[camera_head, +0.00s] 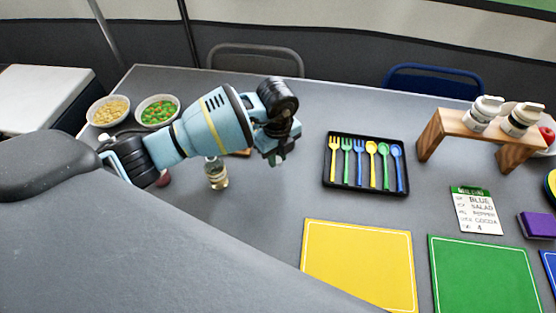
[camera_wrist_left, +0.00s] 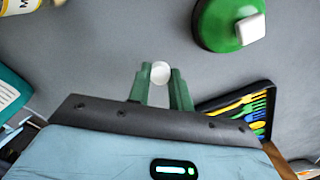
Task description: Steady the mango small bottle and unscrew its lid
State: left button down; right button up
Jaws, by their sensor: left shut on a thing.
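A small bottle (camera_head: 216,173) with a pale yellowish body stands upright on the grey table, just below my left forearm in the head view. The arm hides its top, and I cannot read its label. My left gripper (camera_head: 278,155) is to the right of this bottle, apart from it. In the left wrist view, its green fingers (camera_wrist_left: 160,85) are shut on a small white round piece (camera_wrist_left: 160,72) that looks like a lid. Whether a bottle is under it is hidden. My right gripper is not in view.
A black cutlery tray (camera_head: 366,188) lies to the right of my gripper. Two bowls, one the green-and-orange bowl (camera_head: 158,110), stand at the back left. A yellow mat (camera_head: 358,265) and a green mat (camera_head: 485,275) lie in front. A wooden rack (camera_head: 480,135) stands at the right.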

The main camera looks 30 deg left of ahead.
aim_at(278, 157)
pick_arm(q)
jog(key=shift+w+a, duration=0.1)
jog(key=shift+w, duration=0.25)
jog(key=shift+f, duration=1.75)
jog(key=shift+f, duration=0.15)
jog(key=c, duration=1.3)
grip_release()
jog(key=shift+o, duration=0.2)
notch_tip(278, 157, up, 11)
jog(key=shift+w+r+p, duration=0.1)
jog(key=shift+p, duration=0.35)
jog(key=shift+r, duration=0.55)
